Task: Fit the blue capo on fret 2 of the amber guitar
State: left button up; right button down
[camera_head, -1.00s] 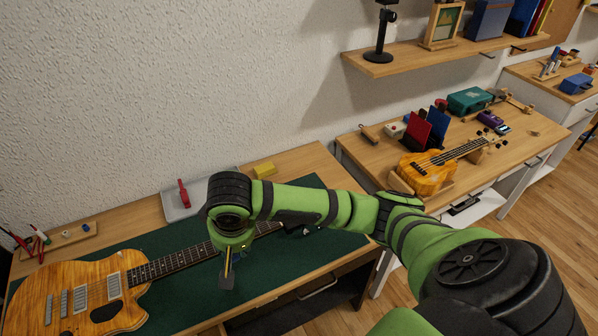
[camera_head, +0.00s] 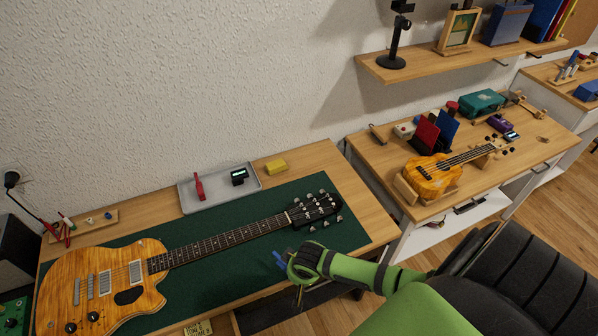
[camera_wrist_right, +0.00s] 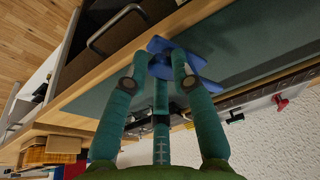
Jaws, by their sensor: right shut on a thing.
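The amber guitar (camera_head: 150,292) lies on a green mat, its body at the left. Its dark fretted neck (camera_head: 225,240) runs right to a black headstock (camera_head: 316,207). My right gripper (camera_head: 284,262) is near the bench's front edge, below the headstock in the head view. It is shut on the blue capo (camera_head: 279,258), partly hidden by the gripper there. In the right wrist view the capo (camera_wrist_right: 190,61) sits between the fingertips of my right gripper (camera_wrist_right: 160,62), apart from the neck. My left gripper is not in view.
A grey tray (camera_head: 220,199) behind the neck holds a red clamp-like item (camera_head: 199,187) and a small black device (camera_head: 239,176). A yellow block (camera_head: 277,167) lies beside it. A small amber ukulele (camera_head: 432,177) rests on the right bench. Green mat (camera_head: 345,233) right of the headstock is bare.

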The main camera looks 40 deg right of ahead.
jog(key=shift+s+a+m, duration=0.15)
jog(key=shift+a+m, duration=0.05)
jog(key=shift+m, duration=0.5)
jog(key=m, duration=0.3)
jog(key=shift+s+a, duration=0.1)
jog(key=shift+a, duration=0.15)
jog(key=shift+w+d+f+b, duration=0.1)
jog(key=shift+w+d+b, duration=0.2)
jog(key=shift+w, duration=0.65)
jog(key=shift+w+d+b, duration=0.25)
jog(key=shift+w+d, duration=0.05)
jog(key=shift+w, duration=0.65)
jog(key=shift+w+d, duration=0.15)
jog(key=shift+w, duration=0.7)
jog(key=shift+w+d+b, duration=0.25)
jog(key=shift+w+b, duration=0.15)
jog(key=shift+w, duration=0.5)
jog(key=shift+w+d+b, duration=0.2)
jog(key=shift+w+b, duration=0.2)
jog(key=shift+w, duration=0.55)
jog(key=shift+w+d+b, duration=0.25)
jog(key=shift+w+b, duration=0.15)
jog(key=shift+w, duration=0.5)
jog(key=shift+w+d+b, duration=0.25)
jog(key=shift+w+b, duration=0.45)
jog(key=shift+w, duration=0.4)
